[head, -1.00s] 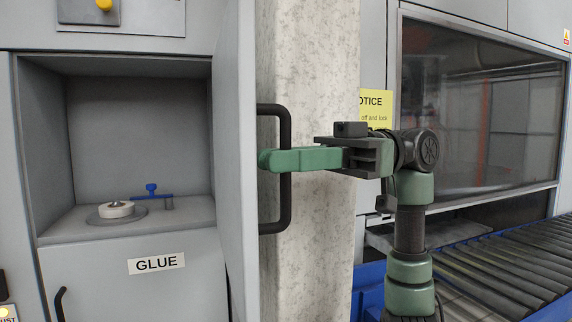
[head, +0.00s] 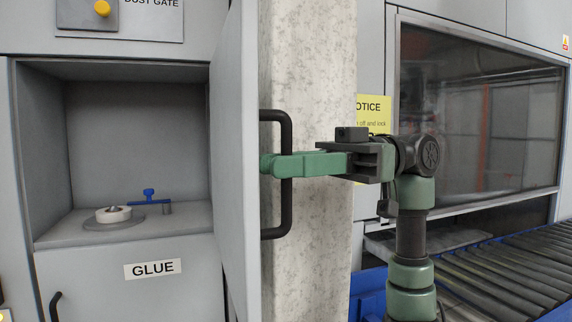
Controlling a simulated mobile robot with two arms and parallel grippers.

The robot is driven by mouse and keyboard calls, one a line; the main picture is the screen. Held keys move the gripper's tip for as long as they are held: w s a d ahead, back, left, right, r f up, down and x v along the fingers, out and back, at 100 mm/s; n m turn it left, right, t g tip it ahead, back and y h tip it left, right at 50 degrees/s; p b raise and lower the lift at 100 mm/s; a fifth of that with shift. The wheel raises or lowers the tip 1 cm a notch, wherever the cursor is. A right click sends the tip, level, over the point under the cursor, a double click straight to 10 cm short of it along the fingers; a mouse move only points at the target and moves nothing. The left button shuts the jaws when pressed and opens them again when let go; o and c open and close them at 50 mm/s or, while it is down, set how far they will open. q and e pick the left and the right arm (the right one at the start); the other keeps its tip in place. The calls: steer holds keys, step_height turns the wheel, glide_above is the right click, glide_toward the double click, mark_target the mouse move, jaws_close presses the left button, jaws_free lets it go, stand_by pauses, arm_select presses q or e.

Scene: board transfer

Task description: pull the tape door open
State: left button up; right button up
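The tape door (head: 236,160) is a grey panel standing swung out from the cabinet, seen nearly edge-on. Its black, upright bar handle (head: 286,215) is on the right-hand face. My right gripper (head: 272,165) has green fingers lying across the middle of the handle, with the tips reaching past the bar toward the door. It appears shut on the handle; the near finger hides that part of the bar and the far finger is mostly hidden. My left gripper does not show.
The open bay holds a white roll (head: 113,214) and a blue-handled valve (head: 149,196) above a GLUE label (head: 152,269). A pale pillar (head: 318,250) stands behind the gripper. A roller conveyor (head: 500,270) and a large window (head: 480,110) are at right.

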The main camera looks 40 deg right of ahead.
steer(key=b+v, duration=0.1)
steer(key=v, duration=0.6)
steer(key=shift+d, duration=0.3)
steer(key=shift+s, duration=0.1)
